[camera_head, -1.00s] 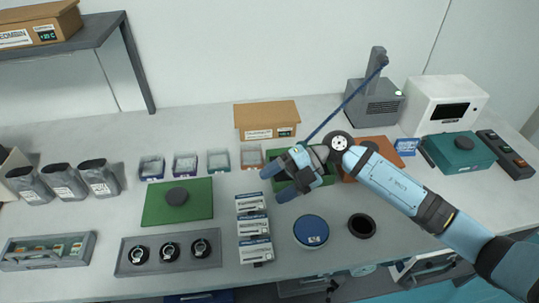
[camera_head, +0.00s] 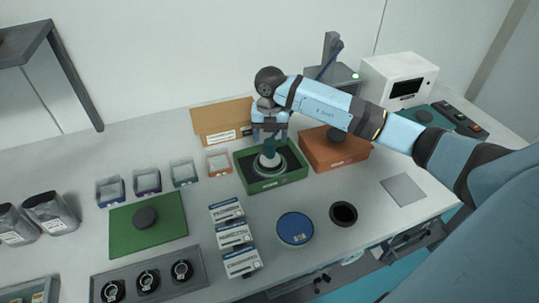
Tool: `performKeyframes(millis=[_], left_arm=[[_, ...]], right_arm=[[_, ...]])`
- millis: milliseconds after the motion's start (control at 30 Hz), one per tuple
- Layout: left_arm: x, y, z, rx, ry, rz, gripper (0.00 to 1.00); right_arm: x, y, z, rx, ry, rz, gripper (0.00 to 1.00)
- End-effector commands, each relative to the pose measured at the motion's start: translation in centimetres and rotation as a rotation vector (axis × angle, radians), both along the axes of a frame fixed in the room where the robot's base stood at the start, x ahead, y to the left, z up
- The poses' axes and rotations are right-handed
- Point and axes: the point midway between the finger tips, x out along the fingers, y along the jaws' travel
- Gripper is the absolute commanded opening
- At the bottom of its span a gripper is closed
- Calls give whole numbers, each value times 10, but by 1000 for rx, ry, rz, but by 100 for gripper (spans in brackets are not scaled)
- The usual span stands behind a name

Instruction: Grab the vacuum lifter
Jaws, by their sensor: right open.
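The vacuum lifter (camera_head: 268,160) appears as a small upright piece with a dark teal top and a pale, wider base. It stands in the green open box (camera_head: 292,173) near the middle of the table. My right gripper (camera_head: 269,139) is directly above it, pointing down, with its light blue fingers open around or just over the lifter's top. Whether the fingers touch it cannot be told. My left gripper is not in view.
An orange-brown box (camera_head: 334,152) stands right of the green box, under my right forearm. A cardboard box (camera_head: 221,124) is behind. A blue round tin (camera_head: 295,229), a black ring (camera_head: 343,214) and white packs (camera_head: 233,235) lie in front.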

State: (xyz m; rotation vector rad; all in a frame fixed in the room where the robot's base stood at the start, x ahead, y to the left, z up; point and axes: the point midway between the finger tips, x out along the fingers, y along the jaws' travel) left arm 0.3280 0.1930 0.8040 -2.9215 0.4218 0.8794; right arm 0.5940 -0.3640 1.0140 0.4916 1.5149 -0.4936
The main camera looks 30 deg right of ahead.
Motion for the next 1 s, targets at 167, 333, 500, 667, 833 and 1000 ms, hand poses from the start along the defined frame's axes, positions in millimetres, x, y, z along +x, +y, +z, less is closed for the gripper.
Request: performKeyframes(millis=[167,333,500,667,833,1000], left_arm=[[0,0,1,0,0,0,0],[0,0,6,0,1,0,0],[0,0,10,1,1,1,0],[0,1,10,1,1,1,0],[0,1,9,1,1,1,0],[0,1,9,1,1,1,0]], right_arm=[[0,0,-10,0,0,0,68],[1,-1,-27,2,4,-1,68],[2,-2,-53,2,2,0,68],[3,-2,-59,0,-1,2,68],[3,-2,-59,0,-1,2,54],[3,-2,-59,0,-1,2,15]])
